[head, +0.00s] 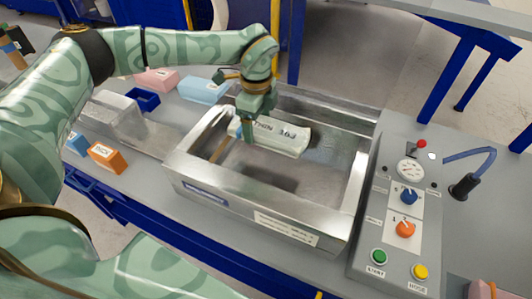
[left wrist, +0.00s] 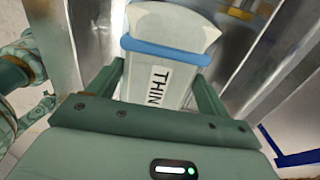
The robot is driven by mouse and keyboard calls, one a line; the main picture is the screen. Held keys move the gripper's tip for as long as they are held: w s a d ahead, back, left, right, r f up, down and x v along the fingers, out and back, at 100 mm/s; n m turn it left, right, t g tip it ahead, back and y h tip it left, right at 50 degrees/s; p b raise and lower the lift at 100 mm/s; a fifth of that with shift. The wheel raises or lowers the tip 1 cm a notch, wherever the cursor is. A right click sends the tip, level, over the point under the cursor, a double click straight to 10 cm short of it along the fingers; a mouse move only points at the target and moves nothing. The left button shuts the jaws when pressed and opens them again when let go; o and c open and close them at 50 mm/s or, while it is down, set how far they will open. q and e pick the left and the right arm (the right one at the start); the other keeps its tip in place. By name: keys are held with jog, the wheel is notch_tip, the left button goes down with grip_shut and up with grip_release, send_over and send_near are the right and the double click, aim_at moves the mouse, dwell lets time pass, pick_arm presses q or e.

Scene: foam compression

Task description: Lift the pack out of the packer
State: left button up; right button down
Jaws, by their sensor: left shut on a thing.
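The pack (head: 288,137) is a white, pillow-like block with a black printed label. It is tilted within the rear left part of the packer's outline (head: 187,190), an open-topped metal box; its exact height there is unclear. In the left wrist view the pack (left wrist: 168,23) shows a blue band and the word THIN. My left gripper (head: 247,131) is shut on the pack near its left end. In the left wrist view the two green fingers (left wrist: 157,92) stand on either side of it. My right gripper is out of view.
A control panel (head: 383,185) with knobs and buttons stands right of the packer. Orange (head: 107,157), blue (head: 76,143), pink (head: 157,79) and light blue (head: 204,89) blocks lie left and behind, beside a dark blue tray (head: 143,100). The packer's metal walls surround the pack's sides.

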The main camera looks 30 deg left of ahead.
aim_at(258, 124)
pick_arm(q)
jog(key=shift+r+p, duration=1.6)
jog(key=shift+r, duration=0.55)
jog(key=shift+f, duration=0.1)
